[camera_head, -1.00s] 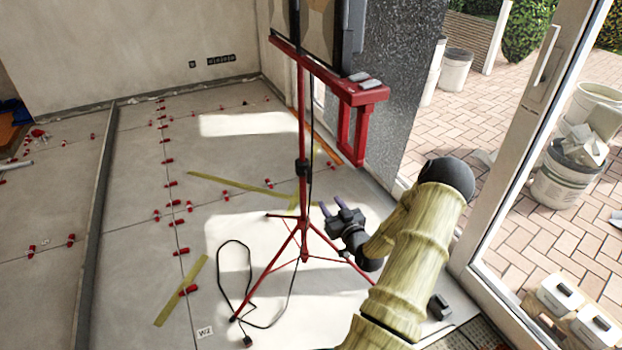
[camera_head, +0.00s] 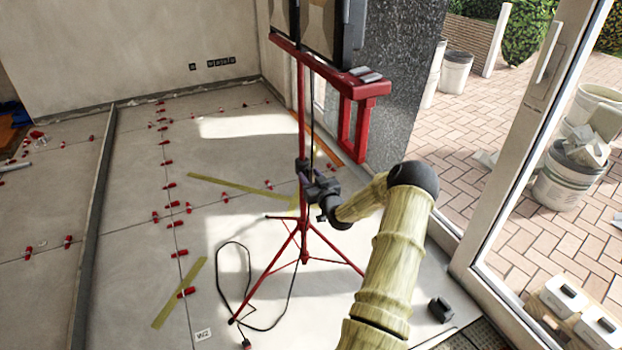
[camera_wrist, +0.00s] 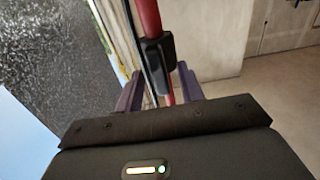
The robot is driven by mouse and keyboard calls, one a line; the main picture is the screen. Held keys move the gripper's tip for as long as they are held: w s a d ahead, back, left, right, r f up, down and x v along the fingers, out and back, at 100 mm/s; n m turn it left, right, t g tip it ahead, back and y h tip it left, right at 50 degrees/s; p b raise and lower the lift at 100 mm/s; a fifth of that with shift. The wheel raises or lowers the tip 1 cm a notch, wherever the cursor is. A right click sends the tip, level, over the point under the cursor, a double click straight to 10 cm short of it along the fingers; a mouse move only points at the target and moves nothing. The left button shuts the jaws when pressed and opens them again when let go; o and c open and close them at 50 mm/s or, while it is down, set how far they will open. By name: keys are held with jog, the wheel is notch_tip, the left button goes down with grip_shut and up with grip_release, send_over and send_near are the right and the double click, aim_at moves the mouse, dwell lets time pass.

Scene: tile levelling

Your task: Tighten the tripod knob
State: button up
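The red tripod (camera_head: 304,240) stands on the tiled floor with its legs spread and a lamp head on top. Its black knob collar (camera_head: 301,166) sits on the pole; in the wrist view the black knob (camera_wrist: 154,62) shows on the red pole, just beyond the fingers. My gripper (camera_head: 305,177) is at the pole, close below the collar. In the wrist view my gripper (camera_wrist: 160,90) has its two purple fingers apart, one on each side of the pole, with the knob ahead between them. I cannot see any finger touching the knob.
A black cable (camera_head: 248,290) lies looped on the floor by the tripod's legs. Red levelling clips (camera_head: 168,186) line the tile joints. A glass door frame (camera_head: 520,150) stands to the right. Long yellowish strips (camera_head: 180,292) lie on the tiles.

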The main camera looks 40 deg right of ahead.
grip_shut()
jog(key=shift+m, duration=0.4)
jog(key=m+p, duration=0.1)
jog(key=m, duration=0.3)
jog(key=shift+d, duration=0.1)
jog(key=m, duration=0.4)
jog(key=shift+d+f+m+p, duration=0.1)
jog(key=shift+f+m+p, duration=0.05)
jog(key=shift+m+p, duration=0.2)
jog(key=shift+f+m, duration=0.15)
jog(key=shift+m, duration=2)
jog(key=shift+f+m, duration=0.15)
jog(key=shift+m, duration=1.95)
